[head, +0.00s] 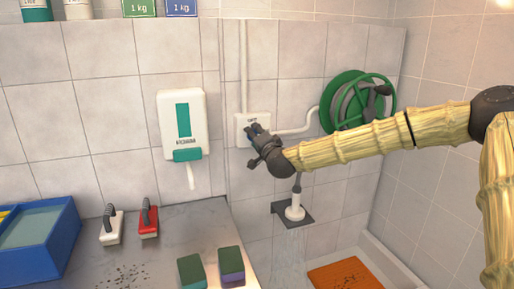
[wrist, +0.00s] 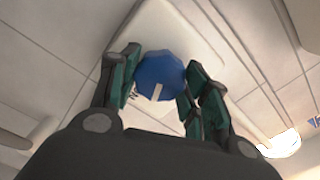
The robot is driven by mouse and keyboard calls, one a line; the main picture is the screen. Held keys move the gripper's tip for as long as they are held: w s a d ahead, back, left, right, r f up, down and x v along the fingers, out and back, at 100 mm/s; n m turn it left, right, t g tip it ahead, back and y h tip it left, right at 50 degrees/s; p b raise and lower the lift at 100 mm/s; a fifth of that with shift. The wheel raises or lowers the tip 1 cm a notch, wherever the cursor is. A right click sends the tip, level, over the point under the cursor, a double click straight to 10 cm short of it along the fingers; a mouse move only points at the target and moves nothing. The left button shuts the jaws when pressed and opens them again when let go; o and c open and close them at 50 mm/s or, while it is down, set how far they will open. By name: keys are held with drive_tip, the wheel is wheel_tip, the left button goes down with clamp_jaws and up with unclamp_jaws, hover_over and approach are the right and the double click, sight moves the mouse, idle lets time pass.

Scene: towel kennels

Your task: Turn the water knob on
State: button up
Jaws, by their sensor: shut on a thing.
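The water knob (wrist: 160,75) is blue and faceted, with a pale pointer mark, and sits on a white wall box (head: 241,122). My gripper (head: 254,136) reaches the box from the right and is shut on the knob, one dark green finger on each side in the wrist view (wrist: 158,90). In the head view my gripper hides most of the knob. Small lettering on the box is too small to read surely. A white shower head (head: 295,208) hangs in a dark bracket below, with faint pale streaks like water under it.
A green hose reel (head: 358,103) is on the wall right of the box, and a white dispenser (head: 182,124) is to its left. The grey counter (head: 150,245) holds brushes, sponges and a blue bin (head: 38,245). An orange mat (head: 343,275) lies in the basin.

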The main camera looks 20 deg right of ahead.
drive_tip(key=shift+d+f+m+b, duration=0.1)
drive_tip(key=shift+m+b, duration=2.3)
drive_tip(key=o, duration=1)
drive_tip(key=shift+s, duration=0.1)
drive_tip(key=s, duration=1.1)
drive_tip(key=shift+s+d, duration=0.2)
drive_tip(key=shift+s, duration=0.2)
